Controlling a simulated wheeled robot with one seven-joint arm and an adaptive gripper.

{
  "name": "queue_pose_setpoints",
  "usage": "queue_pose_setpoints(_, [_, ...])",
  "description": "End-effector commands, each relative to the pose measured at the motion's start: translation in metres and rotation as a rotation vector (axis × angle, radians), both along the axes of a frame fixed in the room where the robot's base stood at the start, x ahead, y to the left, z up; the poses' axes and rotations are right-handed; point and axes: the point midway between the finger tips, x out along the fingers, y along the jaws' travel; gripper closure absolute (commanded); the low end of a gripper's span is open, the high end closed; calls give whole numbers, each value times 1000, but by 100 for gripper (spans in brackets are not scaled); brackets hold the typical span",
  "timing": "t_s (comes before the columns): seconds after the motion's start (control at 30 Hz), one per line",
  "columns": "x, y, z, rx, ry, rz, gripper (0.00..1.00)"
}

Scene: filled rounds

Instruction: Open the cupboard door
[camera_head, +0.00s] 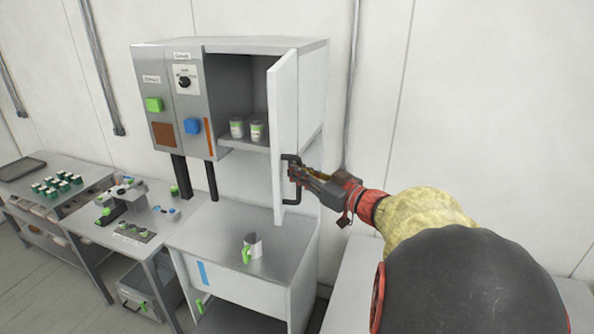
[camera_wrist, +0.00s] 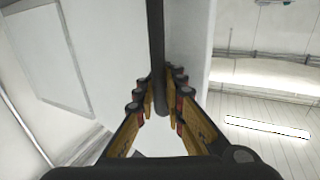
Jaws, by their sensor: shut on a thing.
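The cupboard (camera_head: 245,95) hangs at the back wall with its white door (camera_head: 283,130) swung well open towards me. Two pale cans with green bands (camera_head: 258,130) stand inside on the shelf. A black bar handle (camera_head: 290,180) sits on the door's outer face. My gripper (camera_head: 296,174) is at the handle from the right. In the wrist view, its two fingers (camera_wrist: 163,105) are closed around the black handle bar (camera_wrist: 157,60), one on each side. The exact contact of the fingertips is partly hidden.
A grey panel with green and blue buttons (camera_head: 192,126) adjoins the cupboard on the left. Benches with a tray (camera_head: 20,168) and small jars (camera_head: 57,184) stand further left.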

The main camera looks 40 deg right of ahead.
Motion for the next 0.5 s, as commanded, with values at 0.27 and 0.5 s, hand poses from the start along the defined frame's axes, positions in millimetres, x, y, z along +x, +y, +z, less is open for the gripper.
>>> queue_pose_setpoints(0.27, [0, 1, -3, 3, 4, 2, 78])
queue_pose_setpoints(0.5, [0, 1, -1, 1, 2, 1, 72])
